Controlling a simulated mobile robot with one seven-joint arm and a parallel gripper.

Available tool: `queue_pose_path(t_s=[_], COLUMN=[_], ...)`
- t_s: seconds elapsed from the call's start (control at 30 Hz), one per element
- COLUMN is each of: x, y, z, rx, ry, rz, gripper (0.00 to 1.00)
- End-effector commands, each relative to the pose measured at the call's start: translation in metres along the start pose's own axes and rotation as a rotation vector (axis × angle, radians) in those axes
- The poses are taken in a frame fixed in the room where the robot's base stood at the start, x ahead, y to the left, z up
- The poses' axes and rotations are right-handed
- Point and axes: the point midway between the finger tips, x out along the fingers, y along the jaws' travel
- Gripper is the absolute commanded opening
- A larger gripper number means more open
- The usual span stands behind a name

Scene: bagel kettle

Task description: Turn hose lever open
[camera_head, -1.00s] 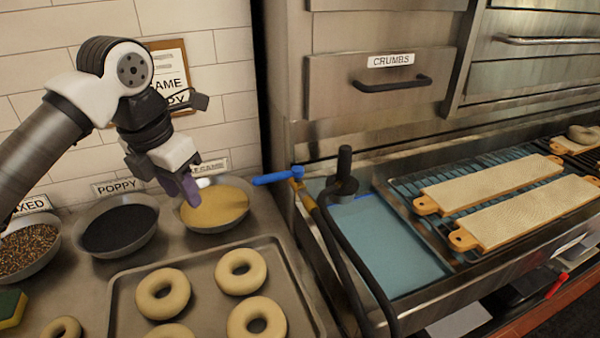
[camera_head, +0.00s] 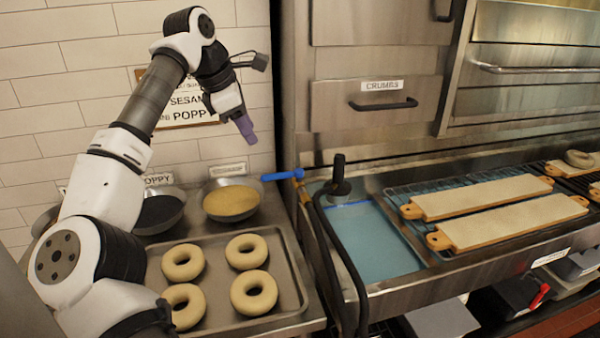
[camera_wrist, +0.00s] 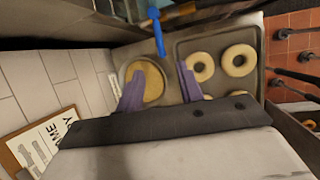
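The blue hose lever (camera_head: 280,176) points left from its brass fitting (camera_head: 299,173), at the left end of the sink. It also shows at the top of the wrist view (camera_wrist: 157,32). The black hose (camera_head: 338,252) curves down beside the sink from there. My gripper (camera_head: 246,132) is in the air in front of the tiled wall, up and to the left of the lever in the picture, and not touching it. In the wrist view its two purple fingers (camera_wrist: 161,88) are spread apart with nothing between them.
A sesame bowl (camera_head: 231,200) and a poppy bowl (camera_head: 160,212) stand left of the lever. A tray (camera_head: 292,262) of bagels lies in front of them. The black upright handle (camera_head: 338,172) rises just right of the lever. Bagel boards (camera_head: 480,200) lie farther right.

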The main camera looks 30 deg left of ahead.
Motion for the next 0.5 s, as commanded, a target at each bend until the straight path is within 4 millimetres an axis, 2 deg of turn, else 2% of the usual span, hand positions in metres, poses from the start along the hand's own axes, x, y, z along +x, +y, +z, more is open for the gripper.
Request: queue_pose_path(t_s=[0.17, 0.5], x=[0.011, 0.078], y=[0.002, 0.001], z=[-0.002, -0.001], rx=[0.004, 0.003], ry=[0.000, -0.002], rz=[0.001, -0.002], gripper=[0.37, 0.37])
